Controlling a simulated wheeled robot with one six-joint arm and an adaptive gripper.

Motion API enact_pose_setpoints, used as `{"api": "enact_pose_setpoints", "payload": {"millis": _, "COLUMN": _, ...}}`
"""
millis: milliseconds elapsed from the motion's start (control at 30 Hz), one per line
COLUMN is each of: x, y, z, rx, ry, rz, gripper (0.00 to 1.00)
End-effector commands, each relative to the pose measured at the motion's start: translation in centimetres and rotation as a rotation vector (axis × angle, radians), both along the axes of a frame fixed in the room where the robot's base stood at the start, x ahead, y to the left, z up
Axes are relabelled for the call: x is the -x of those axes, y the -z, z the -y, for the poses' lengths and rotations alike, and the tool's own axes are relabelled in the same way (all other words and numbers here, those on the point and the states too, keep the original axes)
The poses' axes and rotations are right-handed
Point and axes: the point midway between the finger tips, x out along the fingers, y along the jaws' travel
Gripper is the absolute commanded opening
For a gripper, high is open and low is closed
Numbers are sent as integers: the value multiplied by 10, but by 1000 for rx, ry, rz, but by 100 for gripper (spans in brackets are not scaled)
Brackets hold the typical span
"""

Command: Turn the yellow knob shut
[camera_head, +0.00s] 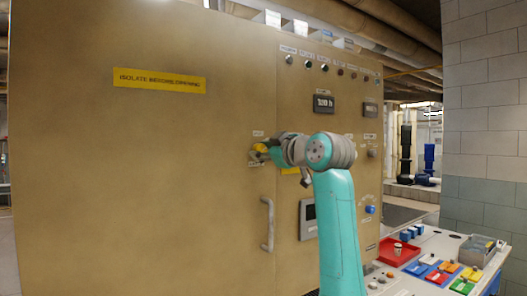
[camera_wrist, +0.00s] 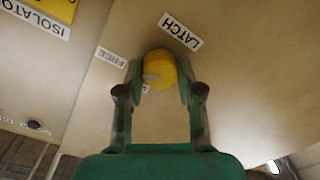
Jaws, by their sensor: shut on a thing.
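The yellow knob (camera_wrist: 160,68) sits on the tan cabinet face (camera_wrist: 195,120) and shows between my two fingers in the wrist view. It carries a pale mark on its left side. My gripper (camera_wrist: 160,82) is shut on the knob, one fingertip against each side. A label reading LATCH (camera_wrist: 180,32) is above right of the knob and one reading FREE (camera_wrist: 111,57) is to its left. In the head view the knob (camera_head: 259,149) shows at the tip of my gripper (camera_head: 268,152), partly hidden by it.
A grey door handle (camera_head: 268,224) stands out below the knob. Switches and lamps line the panel's upper right. A desk (camera_head: 415,275) at lower right holds a red tray (camera_head: 398,252), a cup (camera_head: 397,248) and coloured bins (camera_head: 440,272). A brick wall (camera_head: 485,120) rises at right.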

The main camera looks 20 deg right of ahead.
Motion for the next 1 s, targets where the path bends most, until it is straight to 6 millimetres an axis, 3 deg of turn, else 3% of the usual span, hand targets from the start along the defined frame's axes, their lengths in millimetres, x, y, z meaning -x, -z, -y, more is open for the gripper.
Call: {"api": "enact_pose_setpoints", "payload": {"millis": 1000, "x": 0, "y": 2, "z": -2, "rx": 871, "ry": -2, "rz": 282, "gripper": 2}}
